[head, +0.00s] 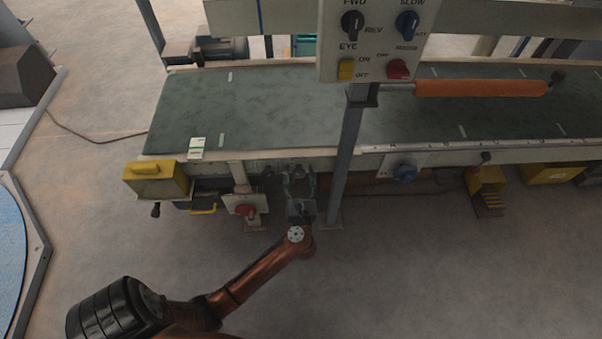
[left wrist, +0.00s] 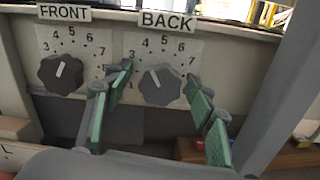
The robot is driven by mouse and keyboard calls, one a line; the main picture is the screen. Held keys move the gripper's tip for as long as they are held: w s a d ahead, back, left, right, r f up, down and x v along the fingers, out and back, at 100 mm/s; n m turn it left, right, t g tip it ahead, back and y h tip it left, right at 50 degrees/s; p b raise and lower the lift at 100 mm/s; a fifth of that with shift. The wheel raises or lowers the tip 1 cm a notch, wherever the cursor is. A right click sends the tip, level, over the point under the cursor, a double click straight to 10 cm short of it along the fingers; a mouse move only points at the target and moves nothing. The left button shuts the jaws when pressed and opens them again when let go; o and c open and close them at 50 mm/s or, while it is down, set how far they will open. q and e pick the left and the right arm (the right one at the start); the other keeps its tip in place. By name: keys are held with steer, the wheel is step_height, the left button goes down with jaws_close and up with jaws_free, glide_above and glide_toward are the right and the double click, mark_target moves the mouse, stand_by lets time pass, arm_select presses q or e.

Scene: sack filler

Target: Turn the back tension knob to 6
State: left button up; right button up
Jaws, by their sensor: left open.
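The back tension knob (left wrist: 160,86) is a dark grey round knob under the "BACK" label (left wrist: 168,21), on a white dial plate with numerals. Its white pointer line tilts up and left, roughly toward the 4. My left gripper (left wrist: 160,76) is open, with its green-padded fingers on either side of the knob; I cannot tell whether they touch it. In the head view the left gripper (head: 299,184) is at the conveyor's front side, and the knob is not discernible there. My right gripper is not in view.
The similar front knob (left wrist: 62,73) sits left of the back one. A grey post (head: 348,160) stands just right of my gripper, carrying a switch panel (head: 378,45). The conveyor belt (head: 270,110) lies above. A red switch (head: 245,210) is at the left.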

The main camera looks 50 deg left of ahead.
arm_select(q)
steer(key=shift+c, duration=0.4)
steer(key=c, duration=1.1)
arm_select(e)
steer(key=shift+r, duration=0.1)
arm_select(q)
steer(key=shift+r, duration=0.1)
steer(key=m+p, duration=0.2)
steer(key=p, duration=0.1)
steer(key=shift+r, duration=0.25)
steer(key=m+p, duration=0.2)
steer(key=m, duration=0.1)
steer(key=m+p, duration=0.2)
steer(key=m, duration=0.1)
steer(key=m+p, duration=0.2)
steer(key=m, duration=0.1)
steer(key=shift+d+f+p, duration=0.1)
steer(key=shift+f+p, duration=0.15)
steer(key=shift+p, duration=0.05)
steer(key=shift+f+m, duration=0.1)
steer(key=shift+m, duration=0.4)
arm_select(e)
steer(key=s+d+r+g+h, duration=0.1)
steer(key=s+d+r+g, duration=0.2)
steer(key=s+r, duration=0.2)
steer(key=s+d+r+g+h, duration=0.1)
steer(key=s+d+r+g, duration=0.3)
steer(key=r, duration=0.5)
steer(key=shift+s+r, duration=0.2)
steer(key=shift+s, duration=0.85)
